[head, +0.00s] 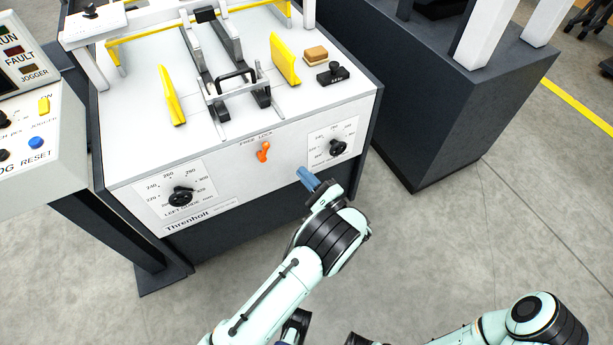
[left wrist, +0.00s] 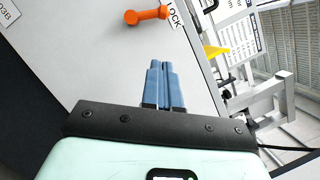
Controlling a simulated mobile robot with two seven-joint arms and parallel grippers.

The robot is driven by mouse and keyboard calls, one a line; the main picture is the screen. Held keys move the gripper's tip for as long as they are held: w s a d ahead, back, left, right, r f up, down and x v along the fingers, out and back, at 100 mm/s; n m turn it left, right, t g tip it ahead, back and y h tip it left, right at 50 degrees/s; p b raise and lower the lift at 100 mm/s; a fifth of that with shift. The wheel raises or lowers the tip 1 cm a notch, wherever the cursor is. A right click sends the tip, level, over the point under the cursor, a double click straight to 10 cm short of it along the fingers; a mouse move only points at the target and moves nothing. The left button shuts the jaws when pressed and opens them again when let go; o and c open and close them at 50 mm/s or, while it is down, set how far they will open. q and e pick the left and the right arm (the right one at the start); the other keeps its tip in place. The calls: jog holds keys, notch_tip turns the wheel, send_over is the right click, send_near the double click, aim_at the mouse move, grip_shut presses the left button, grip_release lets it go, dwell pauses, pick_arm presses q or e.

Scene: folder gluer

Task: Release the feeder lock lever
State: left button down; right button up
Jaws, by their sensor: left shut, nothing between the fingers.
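The feeder lock lever (head: 263,152) is a small orange handle on the white front panel of the machine, below the words FREE and LOCK. In the head view its grip end hangs down and a little to the left. The orange lever also shows at the top of the left wrist view (left wrist: 148,15), beside the word LOCK. My left gripper (head: 305,174) has blue fingers that are shut and empty. It is below and to the right of the lever, apart from it. The blue fingertips also show in the left wrist view (left wrist: 163,66). My right gripper cannot be made out.
A left guide dial (head: 180,196) and a right dial (head: 337,147) flank the lever on the panel. Yellow guides (head: 285,60) and a metal feeder frame stand on top. A control box (head: 40,140) is at the left. A dark cabinet (head: 440,100) stands at the right.

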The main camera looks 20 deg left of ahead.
pick_arm(q)
jog(key=w+a+r, duration=0.1)
jog(key=a+r, duration=0.2)
jog(key=a, duration=0.5)
jog(key=shift+w+a+r, duration=0.2)
jog(key=shift+w+a, duration=0.15)
jog(key=shift+a, duration=0.05)
pick_arm(e)
jog(key=shift+r, duration=0.1)
